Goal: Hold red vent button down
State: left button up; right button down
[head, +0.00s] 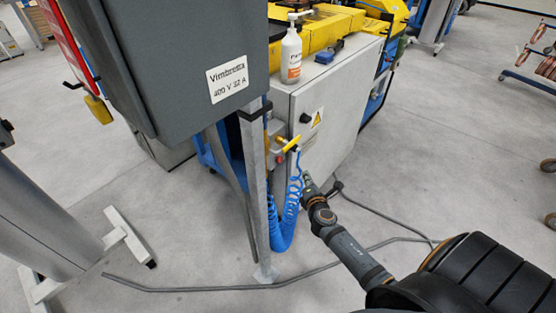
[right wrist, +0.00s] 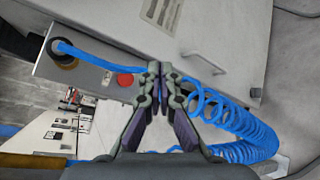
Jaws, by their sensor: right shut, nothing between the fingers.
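The red button (right wrist: 125,80) is a round red cap on a narrow grey panel (right wrist: 92,72) in the right wrist view. My right gripper (right wrist: 160,70) is shut and empty, its fingertips together just right of the button in that view. I see no overlap between the fingertips and the button, and the gap in depth cannot be told. My left gripper is not in view.
A coiled blue air hose (right wrist: 240,135) hangs close to the right gripper. A grey post (head: 256,190) and a dark electrical box (head: 190,60) stand to the left. A grey cable (head: 200,289) lies on the floor. The floor at right is mostly clear.

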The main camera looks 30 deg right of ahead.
aim_at(280, 160)
jog(key=w+a, duration=0.3)
jog(key=w, duration=0.5)
jog(key=shift+b, duration=0.3)
jog(key=shift+w+a, duration=0.15)
dwell(1.4)
jog(key=shift+w+a, duration=0.1)
jog(key=shift+w, duration=0.15)
jog(key=shift+w+a+r, duration=0.1)
jog(key=shift+w+a, duration=0.15)
jog(key=shift+w, duration=0.25)
dwell(3.4)
jog(key=shift+s+d, duration=0.2)
jog(key=shift+s, duration=0.25)
jog(key=shift+s+d, duration=0.2)
jog(key=shift+s, duration=0.25)
